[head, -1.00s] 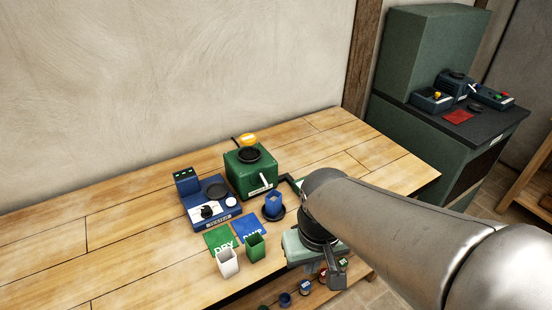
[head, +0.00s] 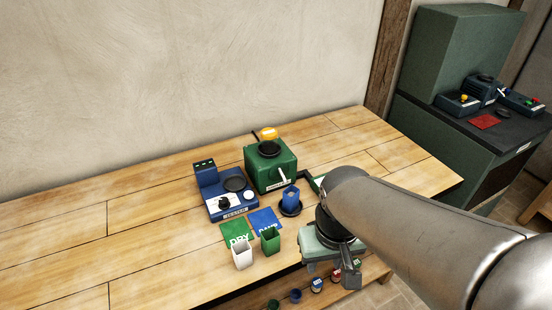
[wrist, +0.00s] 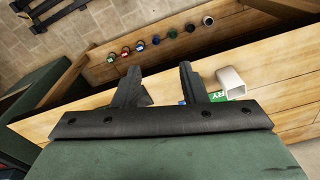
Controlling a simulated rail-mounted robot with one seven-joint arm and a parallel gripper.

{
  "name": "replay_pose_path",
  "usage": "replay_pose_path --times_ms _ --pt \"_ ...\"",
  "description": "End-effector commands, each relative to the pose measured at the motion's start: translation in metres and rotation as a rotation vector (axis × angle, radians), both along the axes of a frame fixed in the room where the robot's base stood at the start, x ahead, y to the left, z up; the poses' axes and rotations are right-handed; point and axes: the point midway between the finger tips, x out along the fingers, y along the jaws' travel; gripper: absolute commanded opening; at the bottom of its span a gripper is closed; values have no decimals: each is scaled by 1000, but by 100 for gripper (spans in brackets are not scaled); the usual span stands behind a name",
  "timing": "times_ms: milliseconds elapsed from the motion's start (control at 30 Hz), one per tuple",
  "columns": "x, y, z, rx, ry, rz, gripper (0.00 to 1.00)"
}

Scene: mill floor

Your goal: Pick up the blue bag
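The blue bag (head: 290,198), a small open-topped blue holder, stands upright in a dark round dish on the bench, in front of the green machine. I cannot make it out in the wrist view. My gripper (wrist: 160,72) is open, its two dark fingers apart with nothing seen held between them. In the head view its pale green body (head: 322,240) is at the bench's front edge, right of and nearer than the blue bag. The fingertips are largely hidden there.
A green bag (head: 270,242) and white bag (head: 242,256) stand near the front edge, before green (head: 236,230) and blue (head: 264,218) mats. A blue tester (head: 228,204) and green machine (head: 270,168) stand behind. Several small items line the lower shelf (wrist: 160,50). The bench's left is clear.

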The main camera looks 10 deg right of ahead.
Motion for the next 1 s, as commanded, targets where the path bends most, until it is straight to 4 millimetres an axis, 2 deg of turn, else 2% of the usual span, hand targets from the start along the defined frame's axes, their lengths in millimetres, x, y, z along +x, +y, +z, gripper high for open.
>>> replay_pose_path --times_ms 200,267,333,467,567,700,800,900,1000 --pt "3 0 1 -3 0 21 38" --pt "11 0 2 -13 0 74 38" --pt "27 0 6 -33 2 198 38" --pt "79 1 16 -88 17 590 38" --pt "126 4 21 -128 36 951 38" --pt "190 10 22 -168 64 1449 38" --pt "228 13 19 -185 79 1759 38" --pt "257 15 16 -198 89 1997 38" --pt "274 17 14 -203 93 2150 38"
